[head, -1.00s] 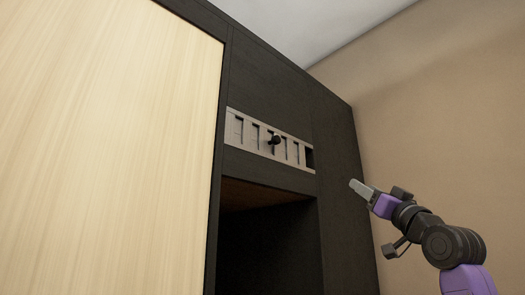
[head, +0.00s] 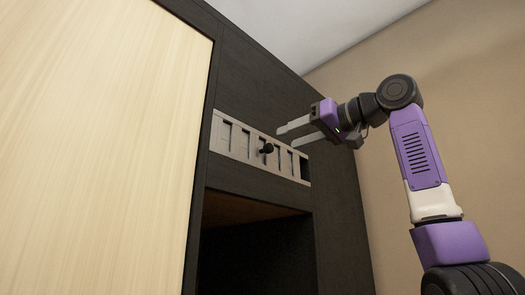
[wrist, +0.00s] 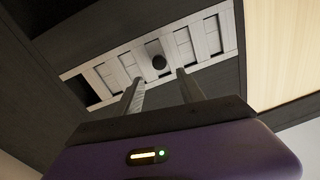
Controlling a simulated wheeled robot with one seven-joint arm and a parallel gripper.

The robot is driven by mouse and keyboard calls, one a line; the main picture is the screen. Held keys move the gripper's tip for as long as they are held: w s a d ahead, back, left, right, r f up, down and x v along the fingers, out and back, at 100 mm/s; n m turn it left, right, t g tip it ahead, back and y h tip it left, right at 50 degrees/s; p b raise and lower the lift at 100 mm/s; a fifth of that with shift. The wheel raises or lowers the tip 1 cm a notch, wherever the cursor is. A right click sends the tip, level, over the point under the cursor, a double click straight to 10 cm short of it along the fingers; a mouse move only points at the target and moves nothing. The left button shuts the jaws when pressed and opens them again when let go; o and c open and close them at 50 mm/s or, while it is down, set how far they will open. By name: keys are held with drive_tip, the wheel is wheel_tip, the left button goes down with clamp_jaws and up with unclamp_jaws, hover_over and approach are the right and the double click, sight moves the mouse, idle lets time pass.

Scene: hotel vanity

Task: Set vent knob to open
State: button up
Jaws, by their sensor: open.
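The vent knob (head: 267,148) is a small black knob that sticks out near the middle of a light grey slotted vent panel (head: 232,150) set in a dark cabinet. My gripper (head: 287,135) is open and empty, just to the right of the knob in the head view, with its two fingers pointing left. In the wrist view the knob (wrist: 158,62) shows beyond the fingertips, roughly between them, and nothing is between the fingers (wrist: 157,77). The knob appears apart from both fingers.
The dark cabinet frame (head: 335,180) surrounds the vent. An open dark recess (head: 255,245) lies below it. A pale wood door panel (head: 100,140) stands to the left.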

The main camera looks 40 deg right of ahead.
sight(271, 147)
drive_tip(key=w+p, duration=0.1)
drive_tip(key=w, duration=0.3)
drive_tip(key=w+p, duration=0.1)
drive_tip(key=w, duration=0.1)
drive_tip(key=shift+w+a+f+p, duration=0.25)
drive_tip(key=shift+a+f+p, duration=0.05)
drive_tip(key=shift+a+p, duration=0.1)
drive_tip(key=shift+w+f, duration=0.1)
drive_tip(key=shift+w, duration=0.5)
clamp_jaws()
drive_tip(key=shift+a, duration=0.1)
idle(0.6)
